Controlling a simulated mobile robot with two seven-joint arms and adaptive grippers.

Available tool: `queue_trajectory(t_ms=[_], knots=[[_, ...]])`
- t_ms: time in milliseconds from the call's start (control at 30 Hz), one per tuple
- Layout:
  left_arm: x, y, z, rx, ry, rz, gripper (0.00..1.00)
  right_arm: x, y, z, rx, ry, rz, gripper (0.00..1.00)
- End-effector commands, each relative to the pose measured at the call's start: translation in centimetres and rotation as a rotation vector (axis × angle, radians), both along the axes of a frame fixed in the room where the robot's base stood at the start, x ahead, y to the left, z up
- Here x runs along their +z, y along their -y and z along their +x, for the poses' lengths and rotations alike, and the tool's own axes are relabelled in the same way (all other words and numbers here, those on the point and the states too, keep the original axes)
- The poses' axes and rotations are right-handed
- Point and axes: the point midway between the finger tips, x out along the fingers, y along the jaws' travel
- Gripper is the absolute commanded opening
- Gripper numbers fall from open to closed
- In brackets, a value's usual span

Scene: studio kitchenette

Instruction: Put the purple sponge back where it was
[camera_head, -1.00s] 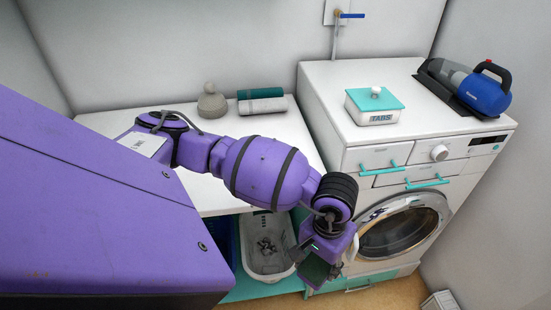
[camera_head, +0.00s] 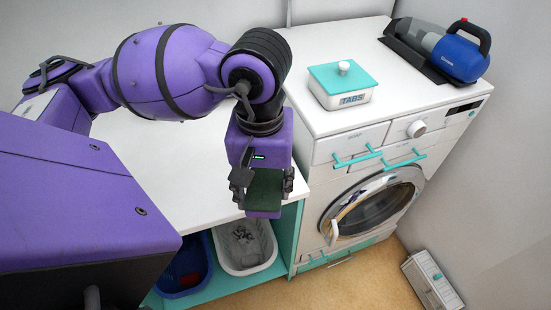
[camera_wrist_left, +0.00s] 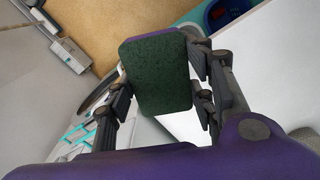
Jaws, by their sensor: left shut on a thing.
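The purple sponge (camera_head: 264,192) has a dark green scouring face and a purple edge. My left gripper (camera_head: 262,183) is shut on it and holds it in the air in front of the white counter's front edge, left of the washing machine. In the left wrist view the sponge (camera_wrist_left: 158,75) sits between the two fingers of the left gripper (camera_wrist_left: 160,88), its green face toward the camera. My right gripper is not in view.
The white counter (camera_head: 190,165) looks bare where the arm does not cover it. Below it are a white basket (camera_head: 226,268) and a blue basket (camera_head: 166,288). The washing machine (camera_head: 318,115) bears a TABS box (camera_head: 340,88) and a handheld vacuum (camera_head: 458,58).

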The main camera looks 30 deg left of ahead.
Motion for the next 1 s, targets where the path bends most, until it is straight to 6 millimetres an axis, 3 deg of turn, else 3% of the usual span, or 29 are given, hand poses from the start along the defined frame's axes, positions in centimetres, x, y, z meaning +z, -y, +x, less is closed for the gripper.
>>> queue_trajectory(t_ms=[167,367,633,1000], knots=[[-0.2,-1.3,0.7,0.029,-0.004,0.010,0.29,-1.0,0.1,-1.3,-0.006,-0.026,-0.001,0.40],[-1.9,-3.8,4.7,0.031,0.001,0.009,0.29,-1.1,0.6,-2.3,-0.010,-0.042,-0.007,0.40],[-6.3,-6.6,9.2,0.027,0.001,0.007,0.29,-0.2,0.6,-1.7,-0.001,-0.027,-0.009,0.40],[-9.4,-7.9,11.2,0.023,0.002,0.008,0.29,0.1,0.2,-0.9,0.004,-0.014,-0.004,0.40]])
